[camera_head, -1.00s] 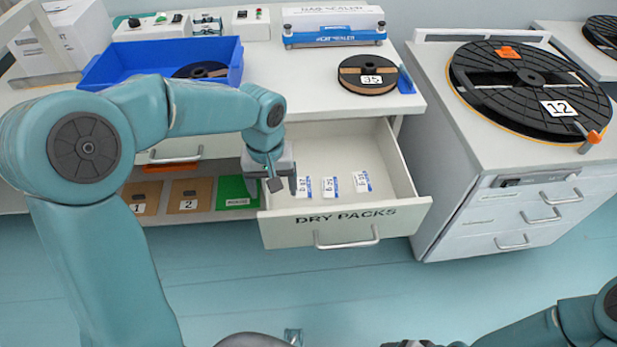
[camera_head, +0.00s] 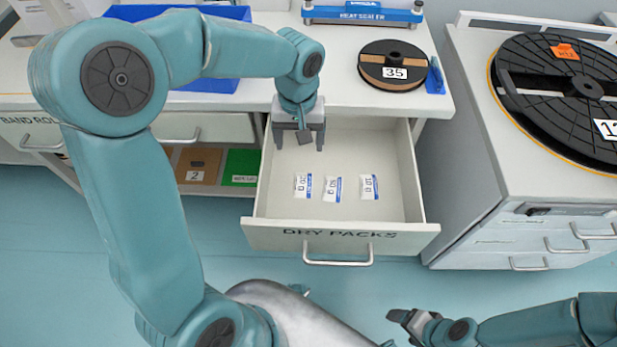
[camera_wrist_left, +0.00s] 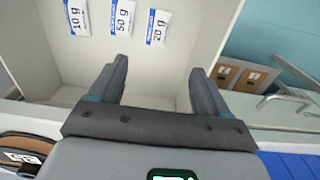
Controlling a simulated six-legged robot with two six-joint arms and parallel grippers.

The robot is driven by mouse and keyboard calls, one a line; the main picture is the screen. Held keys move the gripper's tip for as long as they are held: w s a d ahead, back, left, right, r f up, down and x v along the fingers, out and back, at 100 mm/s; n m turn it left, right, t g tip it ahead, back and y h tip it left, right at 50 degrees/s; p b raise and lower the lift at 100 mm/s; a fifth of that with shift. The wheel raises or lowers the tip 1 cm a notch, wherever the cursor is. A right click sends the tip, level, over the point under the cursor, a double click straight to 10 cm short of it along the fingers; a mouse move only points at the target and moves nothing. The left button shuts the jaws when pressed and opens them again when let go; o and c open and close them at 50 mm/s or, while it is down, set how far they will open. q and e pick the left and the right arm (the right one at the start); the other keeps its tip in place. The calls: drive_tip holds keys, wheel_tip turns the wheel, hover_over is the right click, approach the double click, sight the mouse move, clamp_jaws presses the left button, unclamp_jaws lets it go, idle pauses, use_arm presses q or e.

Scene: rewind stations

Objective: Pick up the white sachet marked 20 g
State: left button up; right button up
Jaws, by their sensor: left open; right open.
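The white sachet marked 20 g (camera_head: 303,185) lies in the open drawer (camera_head: 389,237), leftmost of three in the head view. In the left wrist view it is the rightmost sachet (camera_wrist_left: 158,27), and its 20 g print is readable. My left gripper (camera_head: 301,140) is open and empty at the drawer's back left, apart from the sachet. In the left wrist view the open fingers (camera_wrist_left: 160,80) point towards the sachets, below the 20 g one in the picture. My right gripper (camera_head: 399,317) is open, low in the head view, away from the drawer.
The 50 g sachet (camera_head: 332,189) and 10 g sachet (camera_head: 369,187) lie close beside it. The drawer's walls surround them, with bare floor between. Above on the counter stand a reel marked 35 (camera_head: 394,62) and a blue heat sealer (camera_head: 362,14).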

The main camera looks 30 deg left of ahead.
use_arm(q)
drive_tip(key=b, duration=0.2)
hover_over(303, 183)
drive_tip(key=f, duration=1)
drive_tip(key=shift+s+a+f, duration=0.2)
drive_tip(key=shift+s, duration=0.1)
drive_tip(key=f, duration=0.5)
drive_tip(key=shift+w+d+f+b, duration=0.2)
drive_tip(key=shift+d+f+b, duration=0.05)
drive_tip(key=shift+f+b, duration=0.15)
drive_tip(key=c, duration=1)
drive_tip(key=shift+c, duration=0.2)
drive_tip(key=shift+r, duration=0.15)
